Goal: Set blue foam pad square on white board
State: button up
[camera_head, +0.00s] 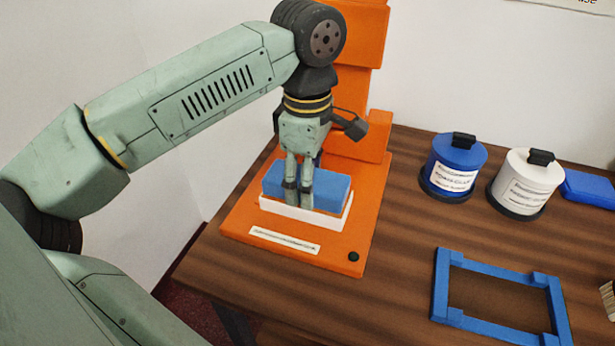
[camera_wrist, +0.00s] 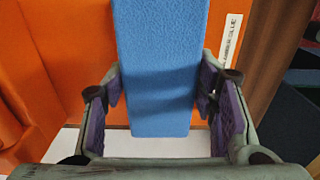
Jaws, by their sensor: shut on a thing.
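The blue foam pad (camera_head: 330,189) is a thick block held between the fingers of my gripper (camera_head: 298,192). It also shows in the wrist view (camera_wrist: 160,60), between the purple-lined fingers (camera_wrist: 160,95). The pad is over the white board (camera_head: 325,225), whose edge shows along the front and right below it. In the wrist view a strip of the white board (camera_wrist: 60,147) shows beyond the pad's near end. Whether the pad touches the board cannot be told; most of the board's top is hidden.
The board lies on the base of an orange stand (camera_head: 240,220), whose upright rises behind my gripper. Blue (camera_head: 452,165) and white (camera_head: 525,182) lidded canisters stand right, beside a blue block (camera_head: 590,188). A blue frame (camera_head: 490,262) lies front right. Wooden counter between is clear.

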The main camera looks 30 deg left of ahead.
jog(key=shift+f+b, duration=0.3)
dwell(0.5)
jog(key=o, duration=1)
jog(key=shift+r, duration=0.1)
notch_tip(320, 180, up, 12)
